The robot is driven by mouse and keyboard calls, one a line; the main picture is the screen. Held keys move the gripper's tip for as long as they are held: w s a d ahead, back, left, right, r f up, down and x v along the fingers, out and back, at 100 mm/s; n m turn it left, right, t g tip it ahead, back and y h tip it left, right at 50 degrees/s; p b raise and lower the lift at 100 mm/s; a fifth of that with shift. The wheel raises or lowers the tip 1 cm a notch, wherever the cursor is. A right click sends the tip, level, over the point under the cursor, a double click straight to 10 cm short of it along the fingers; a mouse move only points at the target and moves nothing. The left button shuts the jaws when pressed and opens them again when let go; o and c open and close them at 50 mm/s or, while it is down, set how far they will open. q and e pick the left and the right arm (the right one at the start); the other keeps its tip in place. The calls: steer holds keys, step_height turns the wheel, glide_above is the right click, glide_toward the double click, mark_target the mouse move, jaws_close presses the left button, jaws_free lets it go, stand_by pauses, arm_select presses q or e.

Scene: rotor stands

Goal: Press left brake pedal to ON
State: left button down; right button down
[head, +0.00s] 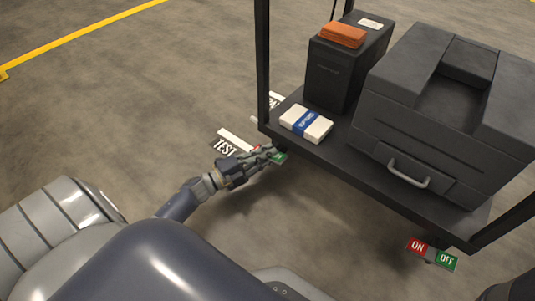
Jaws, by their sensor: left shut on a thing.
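The left brake pedal (279,158) is at the near left corner of a dark cart. Its green part shows just past my fingers, with a little red beside them. My left gripper (266,154) reaches in from the left and is shut on this pedal, hiding most of it. The pedal's lettering and tilt cannot be made out. My right gripper is out of the picture.
The cart shelf (345,165) carries a large dark case (400,120), a black box (332,72) with an orange stack (343,35), and a white pack with a blue band (306,123). Dark posts rise at its corners. A TEST floor label (224,147) lies behind my gripper. Floor at left is clear.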

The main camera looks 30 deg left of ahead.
arm_select(q)
steer(key=c, duration=1.7)
jaws_free()
steer(key=shift+s, duration=0.1)
steer(key=v, duration=1.2)
steer(key=shift+a, duration=0.1)
